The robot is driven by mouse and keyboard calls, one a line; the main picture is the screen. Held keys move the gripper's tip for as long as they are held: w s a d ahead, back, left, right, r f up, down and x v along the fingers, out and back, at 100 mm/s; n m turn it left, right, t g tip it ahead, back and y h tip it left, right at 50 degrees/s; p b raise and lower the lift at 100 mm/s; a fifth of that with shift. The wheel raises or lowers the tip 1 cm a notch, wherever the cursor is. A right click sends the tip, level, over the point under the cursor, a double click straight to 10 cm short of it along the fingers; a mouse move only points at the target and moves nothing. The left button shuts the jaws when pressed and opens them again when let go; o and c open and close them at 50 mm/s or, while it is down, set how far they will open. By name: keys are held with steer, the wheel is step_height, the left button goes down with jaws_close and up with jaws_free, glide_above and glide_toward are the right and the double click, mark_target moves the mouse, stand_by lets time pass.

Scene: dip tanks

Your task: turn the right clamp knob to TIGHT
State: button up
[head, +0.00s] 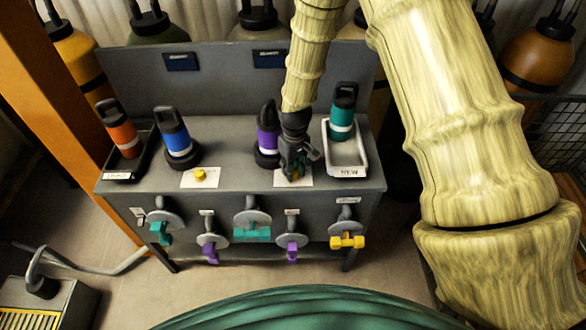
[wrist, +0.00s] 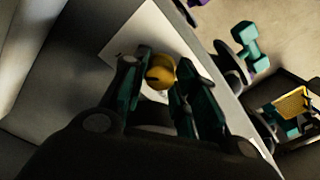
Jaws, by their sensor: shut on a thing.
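The right clamp knob (wrist: 160,70) is small, round and yellow, on a white card (wrist: 135,38) on the bench top. In the wrist view it sits between the dark green fingertips of my gripper (wrist: 160,78), which is shut on it. In the head view my gripper (head: 292,172) points down over the right card (head: 304,181) and hides the knob. The card's markings are mostly hidden, so I cannot tell the knob's setting. The left yellow knob (head: 200,174) sits on its own white card (head: 188,181).
A purple bottle (head: 268,142) stands just left of my gripper, and a teal bottle (head: 342,112) in a white tray (head: 348,170) to its right. Orange (head: 122,132) and blue (head: 176,136) bottles stand further left. Several coloured valve handles (head: 346,242) line the bench front.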

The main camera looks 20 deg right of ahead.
mark_target(294, 171)
steer(key=shift+s+m, duration=0.1)
steer(key=shift+m, duration=0.2)
steer(key=o, duration=0.7)
steer(key=shift+d, duration=0.1)
steer(key=shift+o, duration=0.2)
steer(key=shift+r, duration=0.45)
step_height(294, 171, up, 11)
steer(key=shift+d, duration=0.15)
